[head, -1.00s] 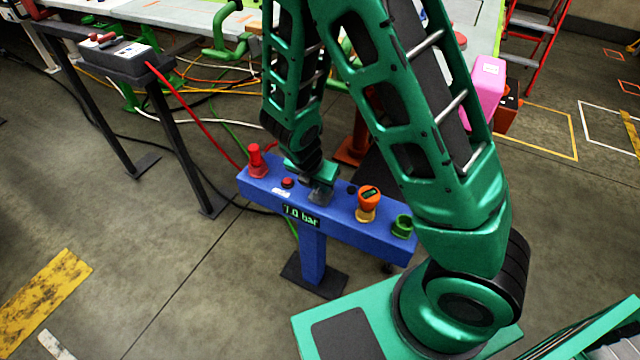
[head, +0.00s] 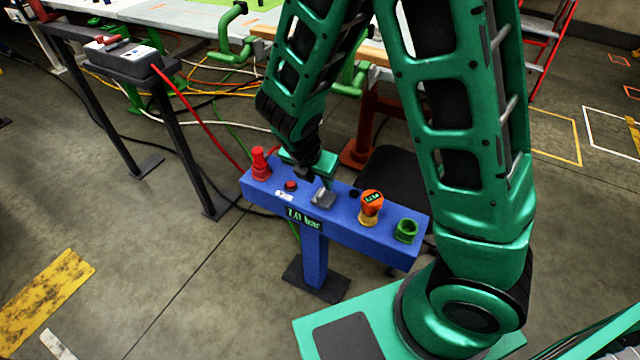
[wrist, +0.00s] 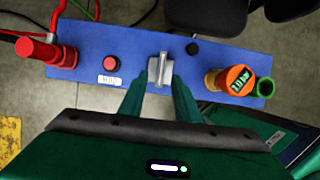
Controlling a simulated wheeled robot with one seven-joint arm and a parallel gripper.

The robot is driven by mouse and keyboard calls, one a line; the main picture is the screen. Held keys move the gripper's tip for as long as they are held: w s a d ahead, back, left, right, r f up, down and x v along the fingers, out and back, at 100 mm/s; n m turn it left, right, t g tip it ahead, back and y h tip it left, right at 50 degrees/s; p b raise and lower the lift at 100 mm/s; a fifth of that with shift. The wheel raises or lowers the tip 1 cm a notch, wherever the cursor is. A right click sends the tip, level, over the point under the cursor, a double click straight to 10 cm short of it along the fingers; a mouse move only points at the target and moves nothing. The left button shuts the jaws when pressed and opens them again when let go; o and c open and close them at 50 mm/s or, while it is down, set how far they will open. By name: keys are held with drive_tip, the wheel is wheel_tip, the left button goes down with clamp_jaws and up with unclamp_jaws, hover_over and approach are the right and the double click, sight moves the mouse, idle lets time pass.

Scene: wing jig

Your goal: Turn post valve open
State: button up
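The blue post (head: 265,190) carries a small grey valve handle (head: 322,197) in the middle of its top, above a display that seems to read 7.0 bar. In the wrist view the grey handle (wrist: 160,69) points up and down the picture, across the blue bar. My gripper (wrist: 158,84) is open, its two green fingers apart, with the tips near the handle's left and right sides. I cannot tell whether they touch it. In the head view my gripper (head: 316,168) is just behind the handle, and its fingers are mostly hidden.
On the post are a red fitting (head: 260,165), a red button (head: 291,185), an orange gauge knob (head: 371,203) and a green ring fitting (head: 407,230). A dark stand (head: 125,60) is at the left. Cables cross the floor behind. The floor in front is clear.

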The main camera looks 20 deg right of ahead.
drive_tip(key=v, duration=0.4)
idle(0.6)
